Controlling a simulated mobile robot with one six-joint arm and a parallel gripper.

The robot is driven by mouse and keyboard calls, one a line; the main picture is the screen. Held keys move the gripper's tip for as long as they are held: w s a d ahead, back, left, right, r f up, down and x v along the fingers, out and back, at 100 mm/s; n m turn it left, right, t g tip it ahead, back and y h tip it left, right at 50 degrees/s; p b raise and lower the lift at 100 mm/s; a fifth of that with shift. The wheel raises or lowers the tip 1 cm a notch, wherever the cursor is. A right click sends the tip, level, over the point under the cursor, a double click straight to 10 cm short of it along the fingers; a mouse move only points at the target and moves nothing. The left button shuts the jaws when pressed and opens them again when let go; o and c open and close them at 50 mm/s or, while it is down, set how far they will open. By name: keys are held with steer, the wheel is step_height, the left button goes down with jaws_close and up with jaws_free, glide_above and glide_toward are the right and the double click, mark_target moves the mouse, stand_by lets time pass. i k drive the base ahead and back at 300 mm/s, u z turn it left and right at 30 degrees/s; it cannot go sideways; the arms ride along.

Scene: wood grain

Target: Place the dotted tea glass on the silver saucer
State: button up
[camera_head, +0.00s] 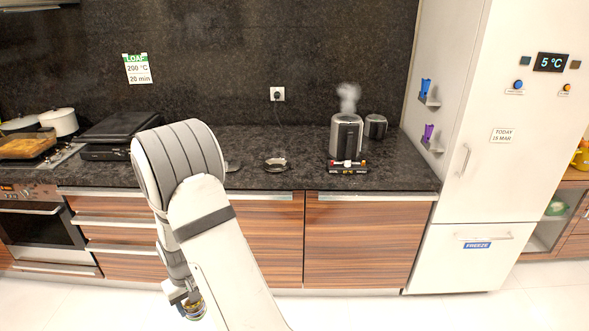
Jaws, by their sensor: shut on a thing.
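My gripper (186,297) hangs low in front of the drawers, below the counter top and left of the middle. It is shut on a small glass (195,310) with a yellowish, dark look, which I take to be the dotted tea glass. The glass is small and partly hidden by the gripper and my arm, so its dots cannot be made out. A round silver saucer (276,163) lies on the dark counter, up and to the right of my gripper. A dark item seems to lie on it, but I cannot tell what.
A black appliance (118,132) stands left of my arm. The counter (305,176) is clear between saucer and kettle. A fridge (480,150) borders the right.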

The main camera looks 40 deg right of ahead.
mark_target(276, 167)
steer(key=z, duration=0.9)
steer(key=i, duration=1.05)
steer(key=z, duration=0.05)
